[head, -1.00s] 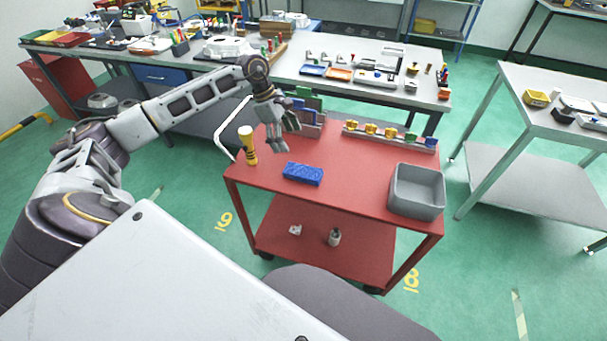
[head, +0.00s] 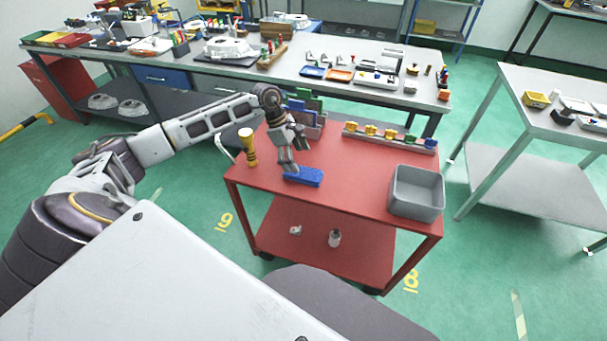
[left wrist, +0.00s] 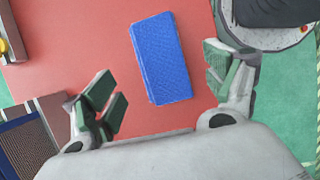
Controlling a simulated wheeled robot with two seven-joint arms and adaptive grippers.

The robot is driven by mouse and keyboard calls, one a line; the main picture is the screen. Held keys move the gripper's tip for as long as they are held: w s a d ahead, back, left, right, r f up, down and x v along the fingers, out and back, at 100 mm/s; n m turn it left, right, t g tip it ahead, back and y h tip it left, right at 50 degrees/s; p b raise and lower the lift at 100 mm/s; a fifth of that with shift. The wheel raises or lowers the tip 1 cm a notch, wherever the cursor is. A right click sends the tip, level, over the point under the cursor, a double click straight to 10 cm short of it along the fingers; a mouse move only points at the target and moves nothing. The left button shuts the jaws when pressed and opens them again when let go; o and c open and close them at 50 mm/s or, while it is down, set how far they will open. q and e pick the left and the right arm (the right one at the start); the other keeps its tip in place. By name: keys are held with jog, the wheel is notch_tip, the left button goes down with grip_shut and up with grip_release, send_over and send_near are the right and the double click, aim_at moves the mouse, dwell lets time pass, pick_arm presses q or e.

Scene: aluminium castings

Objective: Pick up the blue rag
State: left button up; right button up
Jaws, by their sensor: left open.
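The blue rag (head: 305,178) is a folded flat block lying on the red cart top (head: 350,188), near its front edge. In the left wrist view the rag (left wrist: 160,57) lies between the lines of the two fingers, a little ahead of them. My left gripper (head: 290,168) is above the rag's left end in the head view and covers a small part of it. In the left wrist view the left gripper (left wrist: 165,85) is open, with its fingers spread wide and nothing between them. I cannot tell its exact height above the rag. My right gripper is not in view.
A grey bin (head: 416,192) is at the cart's right end. A rack with yellow, green and blue pieces (head: 390,136) and upright panels (head: 306,112) stand at the back. The cart's middle is clear.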

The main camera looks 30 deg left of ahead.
aim_at(303, 172)
pick_arm(q)
jog(key=shift+d+f, duration=0.15)
jog(key=shift+f, duration=0.25)
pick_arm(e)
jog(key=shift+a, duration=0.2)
pick_arm(q)
jog(key=shift+p+x, duration=0.45)
jog(key=shift+x, duration=1.7)
jog(key=shift+f, duration=0.45)
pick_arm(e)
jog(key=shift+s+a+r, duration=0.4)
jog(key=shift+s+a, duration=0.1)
pick_arm(q)
jog(key=c, duration=1.1)
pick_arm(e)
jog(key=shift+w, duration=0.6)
pick_arm(q)
jog(key=shift+r, duration=0.15)
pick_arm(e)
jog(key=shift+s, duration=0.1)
